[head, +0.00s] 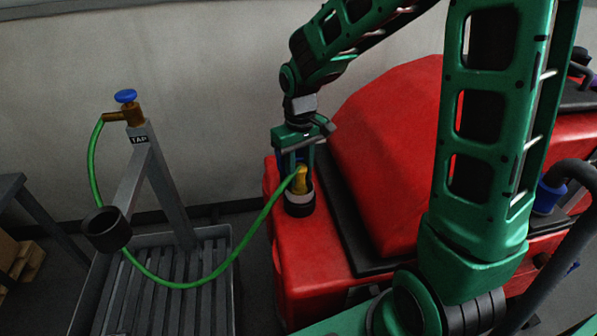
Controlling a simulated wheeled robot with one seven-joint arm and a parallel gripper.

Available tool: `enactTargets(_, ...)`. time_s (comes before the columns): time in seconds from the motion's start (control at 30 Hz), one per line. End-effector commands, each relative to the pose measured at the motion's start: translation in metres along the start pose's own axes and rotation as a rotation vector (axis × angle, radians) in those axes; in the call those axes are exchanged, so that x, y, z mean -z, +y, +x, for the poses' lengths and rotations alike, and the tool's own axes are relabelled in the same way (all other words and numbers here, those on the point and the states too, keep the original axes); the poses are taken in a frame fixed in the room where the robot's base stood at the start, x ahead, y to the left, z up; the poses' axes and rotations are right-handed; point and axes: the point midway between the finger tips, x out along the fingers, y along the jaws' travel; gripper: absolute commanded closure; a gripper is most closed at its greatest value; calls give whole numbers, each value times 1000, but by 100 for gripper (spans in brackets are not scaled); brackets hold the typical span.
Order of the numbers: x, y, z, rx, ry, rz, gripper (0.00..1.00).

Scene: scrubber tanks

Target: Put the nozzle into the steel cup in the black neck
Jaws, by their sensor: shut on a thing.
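My gripper (296,160) points down over the near left end of the red machine and is shut on the yellow nozzle (301,180). A green hose runs from the nozzle to the tap. The nozzle is at the mouth of the black neck (299,208), which stands on the red machine and has a pale band. The nozzle's lower end is hidden by the neck's rim, so I cannot tell how deep it sits. The steel cup inside the neck cannot be made out.
The green hose (222,268) sags across the gap between machine and stand. A brass tap with a blue handle (125,96) tops the grey stand. A black ring holder (107,229) is on the stand's side, above a slatted grate (160,300). The red raised cover (390,150) is right of my gripper.

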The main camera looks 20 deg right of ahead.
Motion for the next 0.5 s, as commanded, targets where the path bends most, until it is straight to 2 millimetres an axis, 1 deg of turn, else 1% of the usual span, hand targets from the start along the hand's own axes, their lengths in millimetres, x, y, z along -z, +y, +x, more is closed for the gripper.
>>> enactTargets(0.3, 0, 0, 2, 0, 0, 1, 93)
enactTargets(0.33, 0, 1, 2, 0, 0, 1, 63)
enactTargets(0.5, 0, 2, 2, 0, 0, 2, 62)
